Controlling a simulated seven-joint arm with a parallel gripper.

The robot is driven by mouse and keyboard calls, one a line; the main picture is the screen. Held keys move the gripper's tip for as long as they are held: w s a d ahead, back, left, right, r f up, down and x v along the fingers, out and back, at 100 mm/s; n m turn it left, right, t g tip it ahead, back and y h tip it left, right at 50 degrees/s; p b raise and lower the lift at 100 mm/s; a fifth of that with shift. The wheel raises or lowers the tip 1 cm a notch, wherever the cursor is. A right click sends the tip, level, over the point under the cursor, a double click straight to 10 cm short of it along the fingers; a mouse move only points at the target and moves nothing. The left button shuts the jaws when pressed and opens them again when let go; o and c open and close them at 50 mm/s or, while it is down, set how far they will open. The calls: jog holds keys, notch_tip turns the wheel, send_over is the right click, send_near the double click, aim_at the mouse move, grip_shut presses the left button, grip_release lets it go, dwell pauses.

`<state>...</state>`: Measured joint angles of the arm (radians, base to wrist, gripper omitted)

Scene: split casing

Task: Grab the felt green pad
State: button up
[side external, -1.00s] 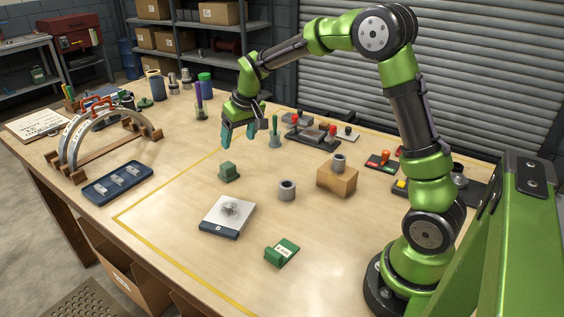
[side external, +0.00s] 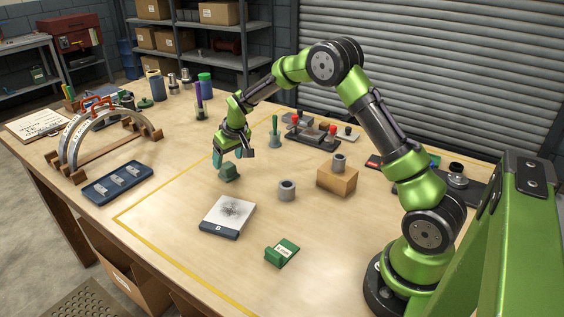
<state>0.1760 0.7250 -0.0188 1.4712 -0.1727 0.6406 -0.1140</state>
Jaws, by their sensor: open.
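The green pad (side external: 229,173) is a small dark green block with a raised top, sitting on the wooden table inside the yellow line. Whether it is felt is too small to tell. My gripper (side external: 231,158) is open, with teal fingertips pointing down just above the pad. One fingertip is at the left of the pad's top and the other is at its upper right. I cannot tell whether either touches it.
A grey ring (side external: 287,190) stands right of the pad, and a wooden block (side external: 337,178) with a grey cylinder on top is farther right. A white-topped plate (side external: 228,216) and a green labelled box (side external: 282,252) lie nearer the front. A blue tray (side external: 118,182) is at left.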

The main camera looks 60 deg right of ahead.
aim_at(228, 165)
jog(key=shift+x, duration=2.2)
jog(key=shift+s, duration=0.15)
jog(key=shift+c, duration=0.3)
